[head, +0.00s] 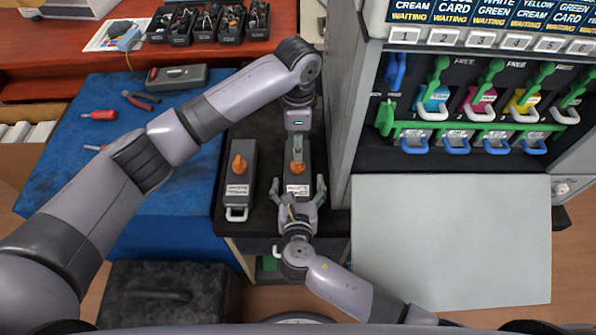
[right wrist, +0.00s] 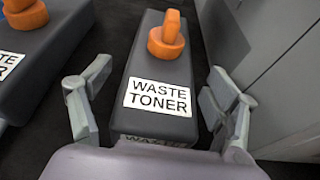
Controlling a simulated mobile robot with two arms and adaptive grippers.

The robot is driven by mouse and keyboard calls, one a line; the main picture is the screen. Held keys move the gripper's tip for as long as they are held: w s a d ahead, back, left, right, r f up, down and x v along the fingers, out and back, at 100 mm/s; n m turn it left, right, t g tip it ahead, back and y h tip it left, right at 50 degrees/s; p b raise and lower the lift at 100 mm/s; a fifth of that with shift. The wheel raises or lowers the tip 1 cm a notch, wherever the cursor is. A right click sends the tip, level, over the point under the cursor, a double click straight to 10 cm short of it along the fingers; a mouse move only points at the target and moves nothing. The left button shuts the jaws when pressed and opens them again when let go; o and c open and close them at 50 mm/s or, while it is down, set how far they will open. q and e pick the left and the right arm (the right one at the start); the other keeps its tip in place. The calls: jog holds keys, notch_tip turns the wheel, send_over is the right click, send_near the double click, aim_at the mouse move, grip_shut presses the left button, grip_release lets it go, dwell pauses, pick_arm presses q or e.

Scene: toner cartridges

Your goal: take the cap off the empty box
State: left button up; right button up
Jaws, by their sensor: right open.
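Two long dark grey waste toner boxes lie side by side: the left box (head: 237,203) and the right box (head: 305,153). Each carries an upright orange cap: the left cap (head: 239,165) and the right cap (head: 298,167). Which box is empty I cannot tell. My right gripper (head: 298,186) is open, its fingers apart on either side of the right box's near end. In the right wrist view the right box (right wrist: 150,70) lies between the fingers, with its cap (right wrist: 168,38) beyond. My left gripper (head: 297,146) hangs by the right cap; whether it touches is unclear.
A grey printer cabinet (head: 345,130) stands close on the right, with coloured cartridges above a pale flat panel (head: 450,240). A blue mat (head: 85,150) with tools lies left. Black bins (head: 205,24) stand at the back. A black case (head: 165,290) is near left.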

aim_at(298, 164)
jog(key=shift+w+f, duration=0.15)
jog(key=shift+w, duration=0.3)
jog(key=shift+c, duration=0.6)
pick_arm(q)
jog(key=shift+o, duration=0.4)
jog(key=shift+s, duration=0.1)
pick_arm(e)
jog(key=c, duration=1.6)
pick_arm(q)
jog(key=shift+s+a+r+h, duration=0.15)
jog(key=shift+a+r+h, duration=0.15)
jog(key=shift+r+h, duration=0.35)
pick_arm(e)
jog(key=shift+c, duration=0.2)
pick_arm(q)
jog(key=a+r+h, duration=0.2)
jog(key=a+h, duration=0.1)
jog(key=a, duration=0.1)
jog(key=x, duration=1.1)
jog(key=shift+w+d+f, duration=0.2)
jog(key=shift+d+f, duration=0.05)
pick_arm(e)
jog(key=shift+f, duration=0.1)
